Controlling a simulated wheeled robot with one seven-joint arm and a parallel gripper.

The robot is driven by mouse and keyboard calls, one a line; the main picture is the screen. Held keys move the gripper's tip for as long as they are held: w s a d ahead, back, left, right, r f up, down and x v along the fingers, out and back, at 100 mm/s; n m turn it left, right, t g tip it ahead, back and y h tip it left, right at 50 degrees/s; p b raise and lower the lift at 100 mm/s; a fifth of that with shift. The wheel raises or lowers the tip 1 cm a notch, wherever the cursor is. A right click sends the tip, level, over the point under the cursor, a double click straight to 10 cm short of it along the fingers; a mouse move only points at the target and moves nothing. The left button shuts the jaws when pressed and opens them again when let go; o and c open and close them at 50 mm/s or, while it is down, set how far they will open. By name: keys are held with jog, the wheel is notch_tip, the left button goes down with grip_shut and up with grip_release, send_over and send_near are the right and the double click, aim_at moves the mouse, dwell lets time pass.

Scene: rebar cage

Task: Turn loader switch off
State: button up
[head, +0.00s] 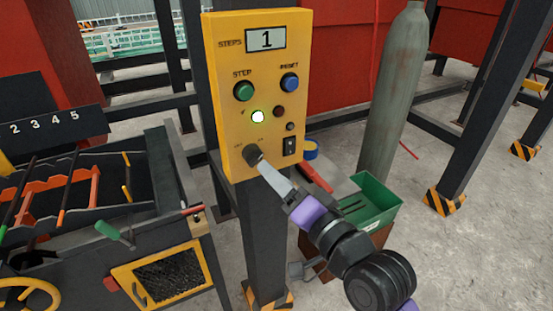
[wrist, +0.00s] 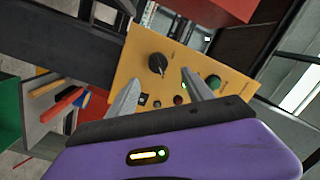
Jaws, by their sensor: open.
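A yellow control box (head: 225,90) stands on a dark post. A black rotary knob (head: 252,155) sits at its lower left; the small labels above it are too small to read. A black rocker switch (head: 290,146) is at its lower right. I cannot tell by label which is the loader switch. My gripper (head: 266,165) is open, its fingertips close to the knob in the head view. In the wrist view the knob (wrist: 157,64) shows just beyond and between the two fingertips (wrist: 160,76). I cannot tell whether they touch it.
The box also has a display (head: 266,39) reading 1, a green button (head: 244,91), a blue button (head: 290,82) and a lit green lamp (head: 258,116). A gas cylinder (head: 397,95) and green bin (head: 372,205) stand to the right, a machine (head: 165,275) to the left.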

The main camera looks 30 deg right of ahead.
aim_at(257, 162)
jog(key=w, duration=0.2)
jog(key=w+p, duration=0.1)
jog(key=w, duration=0.2)
jog(key=w+a, duration=0.1)
jog(key=w, duration=0.1)
jog(key=shift+w+f, duration=0.25)
jog(key=shift+w, duration=0.15)
jog(key=shift+c, duration=0.4)
grip_shut()
